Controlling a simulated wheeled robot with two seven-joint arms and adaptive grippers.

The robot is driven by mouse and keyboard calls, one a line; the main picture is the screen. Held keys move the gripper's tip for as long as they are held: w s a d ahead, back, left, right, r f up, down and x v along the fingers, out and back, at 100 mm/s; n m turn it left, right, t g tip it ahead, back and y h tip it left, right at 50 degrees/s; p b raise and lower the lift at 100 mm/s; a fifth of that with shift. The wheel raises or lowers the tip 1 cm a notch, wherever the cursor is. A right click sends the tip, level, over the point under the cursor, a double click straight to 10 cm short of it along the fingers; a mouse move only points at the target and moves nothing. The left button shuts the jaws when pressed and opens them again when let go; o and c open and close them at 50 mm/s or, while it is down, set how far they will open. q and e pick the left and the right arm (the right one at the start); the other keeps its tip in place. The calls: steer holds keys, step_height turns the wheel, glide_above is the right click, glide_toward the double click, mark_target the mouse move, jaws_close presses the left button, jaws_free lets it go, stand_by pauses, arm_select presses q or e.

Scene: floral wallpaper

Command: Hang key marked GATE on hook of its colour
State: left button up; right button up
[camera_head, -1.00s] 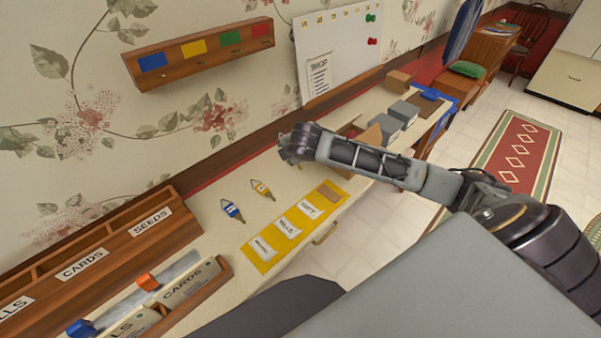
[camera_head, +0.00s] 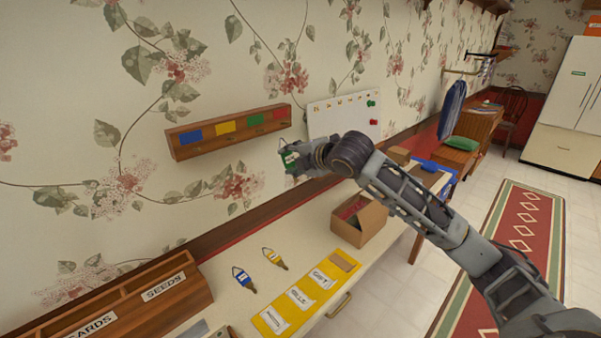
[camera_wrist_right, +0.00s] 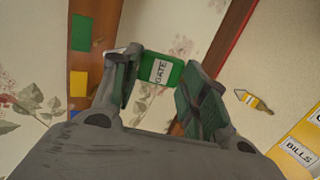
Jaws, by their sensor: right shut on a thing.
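A green key tag (camera_head: 289,158) is held at the fingertips of my right gripper (camera_head: 303,158), in front of the wall, below and right of the hook rack. In the right wrist view the tag (camera_wrist_right: 162,72) sits between the fingers and its white label reads GATE; its key part is hidden. The wooden hook rack (camera_head: 232,140) is on the wall with blue, yellow, green (camera_head: 255,119) and red squares. Its hooks are too small to make out clearly. A blue-tagged key (camera_head: 243,279) and a yellow-tagged key (camera_head: 274,258) lie on the table. My left gripper is not in view.
A whiteboard (camera_head: 340,113) with pins stands right of the rack. An open cardboard box (camera_head: 366,228) and a yellow strip with labels (camera_head: 272,319) are on the table (camera_head: 205,275). A wooden sorter (camera_head: 197,290) is at lower left. The wall below the rack is clear.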

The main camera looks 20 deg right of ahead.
steer(key=shift+w+a+r+t+y, duration=0.1)
steer(key=shift+a+r+t+y, duration=0.15)
steer(key=shift+r+t+y, duration=0.25)
steer(key=shift+w+a+r+t+y, duration=0.1)
steer(key=shift+a+r+t+y, duration=0.15)
steer(key=shift+r+t+y, duration=0.2)
steer(key=shift+r, duration=0.1)
steer(key=shift+w, duration=0.3)
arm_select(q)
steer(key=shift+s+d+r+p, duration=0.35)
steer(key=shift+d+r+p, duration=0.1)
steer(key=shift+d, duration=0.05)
arm_select(e)
steer(key=x, duration=0.9)
steer(key=shift+w+a, duration=0.2)
stand_by(1.6)
steer(key=shift+r, duration=0.1)
stand_by(0.3)
